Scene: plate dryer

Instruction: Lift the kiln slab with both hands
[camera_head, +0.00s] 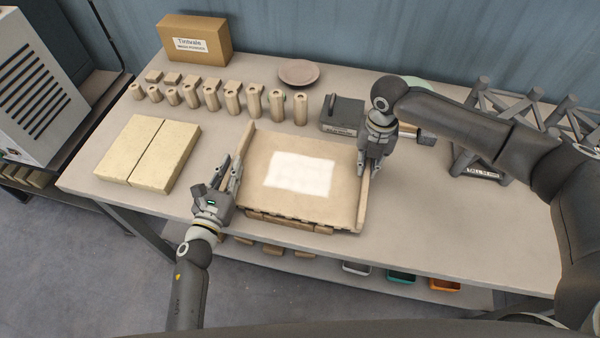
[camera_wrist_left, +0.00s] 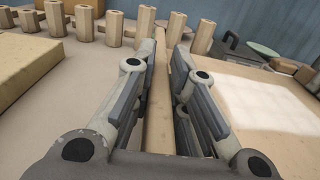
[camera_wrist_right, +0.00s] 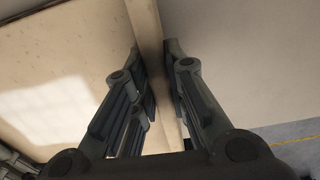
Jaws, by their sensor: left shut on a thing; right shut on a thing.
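The kiln slab (camera_head: 258,200) is a tan, near-square board with raised side rims and a white patch in its middle. It lies at the front of the table over several wooden blocks (camera_head: 290,226). My left gripper (camera_head: 236,172) is shut on its left rim, which also shows between the fingers in the left wrist view (camera_wrist_left: 159,110). My right gripper (camera_head: 368,172) is shut on the right rim, which runs between the fingers in the right wrist view (camera_wrist_right: 148,40). Whether the slab is clear of the blocks I cannot tell.
Two pale yellow slabs (camera_head: 150,150) lie left of the slab. Several wooden posts (camera_head: 232,100) stand in rows behind it. A dark grey box (camera_head: 342,114), a round plate (camera_head: 299,72) and a cardboard box (camera_head: 193,40) are further back. Grey racks (camera_head: 480,140) stand at right.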

